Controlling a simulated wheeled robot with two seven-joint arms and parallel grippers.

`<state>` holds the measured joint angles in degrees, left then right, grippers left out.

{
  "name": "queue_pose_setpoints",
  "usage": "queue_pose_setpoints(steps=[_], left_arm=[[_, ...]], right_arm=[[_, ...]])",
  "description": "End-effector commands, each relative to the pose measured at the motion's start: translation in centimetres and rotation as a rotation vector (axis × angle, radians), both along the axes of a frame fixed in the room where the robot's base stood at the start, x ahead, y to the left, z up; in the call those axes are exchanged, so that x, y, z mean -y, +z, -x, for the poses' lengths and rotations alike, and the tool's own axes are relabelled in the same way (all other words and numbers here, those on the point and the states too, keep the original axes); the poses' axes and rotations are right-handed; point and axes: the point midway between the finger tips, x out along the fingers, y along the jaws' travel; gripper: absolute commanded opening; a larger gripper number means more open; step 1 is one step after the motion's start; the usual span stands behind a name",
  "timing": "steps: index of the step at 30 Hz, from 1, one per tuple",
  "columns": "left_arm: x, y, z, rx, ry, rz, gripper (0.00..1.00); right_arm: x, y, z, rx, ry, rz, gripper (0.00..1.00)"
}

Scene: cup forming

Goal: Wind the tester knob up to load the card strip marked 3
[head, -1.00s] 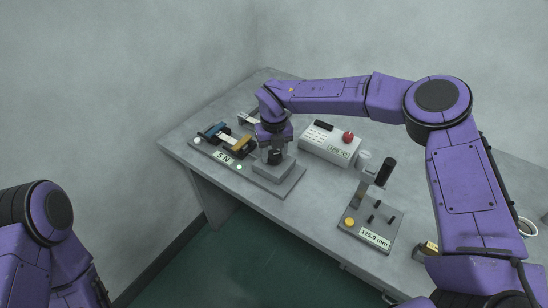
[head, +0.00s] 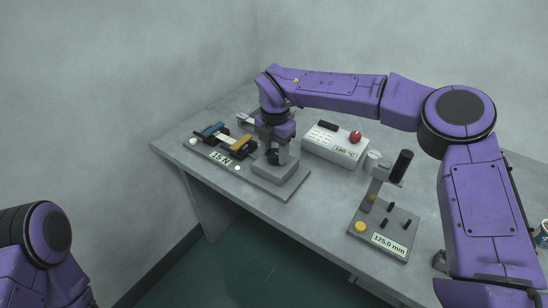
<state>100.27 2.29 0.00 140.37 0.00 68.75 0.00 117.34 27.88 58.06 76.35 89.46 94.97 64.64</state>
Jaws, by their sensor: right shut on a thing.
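The tester (head: 290,187) lies along the left part of the table, with a grey block at its near right end. Its display (head: 221,158) reads 15 N. The card strip (head: 229,137) shows pale between a blue clamp (head: 212,130) and a yellow clamp (head: 243,143); its mark is too small to read. My right gripper (head: 275,158) points down over the grey block and is shut on the dark knob (head: 272,156), which the fingers partly hide. My left gripper is out of view; only my left arm shows at the lower left.
A white box (head: 335,145) with a red knob and a 180 °C display stands behind, right of the tester. A grey gauge stand (head: 382,225) reading 125.0 mm is nearer, at the table's right. Bare table lies between them.

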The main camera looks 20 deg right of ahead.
Motion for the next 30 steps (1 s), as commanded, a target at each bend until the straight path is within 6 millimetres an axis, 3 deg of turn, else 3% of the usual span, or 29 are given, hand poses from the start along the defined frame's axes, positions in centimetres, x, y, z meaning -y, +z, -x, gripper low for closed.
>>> queue_pose_setpoints(steps=[1,9,29,30], left_arm=[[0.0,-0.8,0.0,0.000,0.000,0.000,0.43],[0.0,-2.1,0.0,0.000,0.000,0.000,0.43],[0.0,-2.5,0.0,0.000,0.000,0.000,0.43],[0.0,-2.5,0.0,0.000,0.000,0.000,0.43]], right_arm=[[0.1,-0.6,0.0,0.000,-0.033,0.003,0.17],[0.2,-0.5,0.0,-0.003,-0.169,0.003,0.17],[0.2,-0.3,0.0,-0.004,-0.227,0.005,0.17],[0.2,-0.4,0.0,-0.005,-0.226,0.006,0.54]])
